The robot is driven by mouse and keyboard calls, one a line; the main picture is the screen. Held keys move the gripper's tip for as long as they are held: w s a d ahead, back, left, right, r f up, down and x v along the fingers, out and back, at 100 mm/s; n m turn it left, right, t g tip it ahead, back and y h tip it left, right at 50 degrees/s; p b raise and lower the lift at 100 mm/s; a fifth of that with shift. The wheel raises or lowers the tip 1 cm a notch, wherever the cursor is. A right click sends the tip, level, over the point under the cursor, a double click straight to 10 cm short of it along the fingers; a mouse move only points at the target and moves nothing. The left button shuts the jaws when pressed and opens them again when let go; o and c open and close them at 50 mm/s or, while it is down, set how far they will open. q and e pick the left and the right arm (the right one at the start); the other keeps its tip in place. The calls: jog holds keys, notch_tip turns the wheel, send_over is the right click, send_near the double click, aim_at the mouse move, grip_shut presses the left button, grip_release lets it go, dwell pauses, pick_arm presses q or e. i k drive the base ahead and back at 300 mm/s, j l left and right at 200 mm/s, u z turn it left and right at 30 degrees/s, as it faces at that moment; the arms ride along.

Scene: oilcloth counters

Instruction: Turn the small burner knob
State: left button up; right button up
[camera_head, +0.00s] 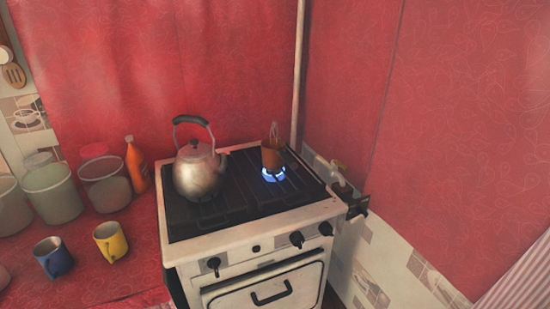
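A white stove (250,240) with a dark top stands in the middle of the view. Its front panel has several black knobs: a left knob (214,264), a middle-right knob (297,239) and a right knob (325,229). I cannot tell which of them is the small burner knob. A blue flame (272,175) burns under a brown copper pot (273,153) at the back right of the top. Neither of my grippers is in view.
A metal kettle (199,172) stands on the stove's left side. A red counter (140,245) at left holds a blue mug (53,257), a yellow mug (110,241), pale canisters (53,193) and an orange bottle (136,165). A gas valve (356,207) is on the right wall.

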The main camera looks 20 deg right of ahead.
aim_at(325, 229)
jog(key=k+l, duration=1.15)
jog(key=k, duration=0.05)
